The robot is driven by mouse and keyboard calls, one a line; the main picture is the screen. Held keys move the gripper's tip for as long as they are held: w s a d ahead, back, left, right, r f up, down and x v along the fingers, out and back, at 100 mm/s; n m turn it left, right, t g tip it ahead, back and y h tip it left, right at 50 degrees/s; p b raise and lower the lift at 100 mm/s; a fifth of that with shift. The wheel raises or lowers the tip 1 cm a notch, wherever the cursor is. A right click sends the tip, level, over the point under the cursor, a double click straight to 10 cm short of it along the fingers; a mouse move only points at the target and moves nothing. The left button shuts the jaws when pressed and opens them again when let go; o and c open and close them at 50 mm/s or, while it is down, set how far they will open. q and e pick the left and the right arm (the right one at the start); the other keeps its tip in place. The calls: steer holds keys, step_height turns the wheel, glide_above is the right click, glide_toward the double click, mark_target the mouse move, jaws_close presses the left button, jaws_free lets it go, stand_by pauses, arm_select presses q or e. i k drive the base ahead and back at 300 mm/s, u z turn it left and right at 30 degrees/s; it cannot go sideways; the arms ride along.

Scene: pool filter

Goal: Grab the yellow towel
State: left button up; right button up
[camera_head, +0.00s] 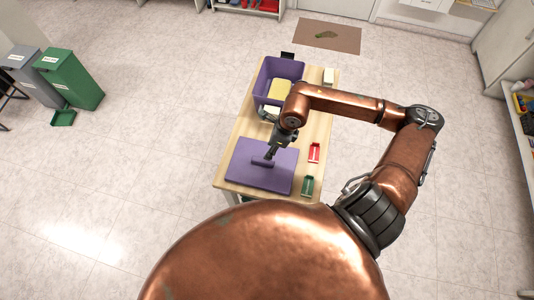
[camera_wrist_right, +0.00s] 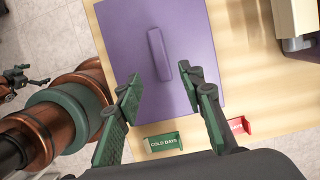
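A yellow folded cloth, which looks like the yellow towel (camera_head: 281,89), lies inside the purple bin (camera_head: 263,72) at the back of the table. My right gripper (camera_head: 270,153) is over a purple lid (camera_head: 243,179) with a raised handle (camera_wrist_right: 157,50), nearer the front of the table. In the right wrist view my right gripper (camera_wrist_right: 163,82) is open, its fingers well apart. The lower end of the handle shows between the fingertips; contact cannot be told. The towel is not in the wrist view.
My right arm passes over the table's right side. Green (camera_head: 74,78) and grey (camera_head: 36,75) bins stand at left. Open floor surrounds the table.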

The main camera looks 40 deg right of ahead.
mark_target(279, 88)
steer(key=z, duration=1.3)
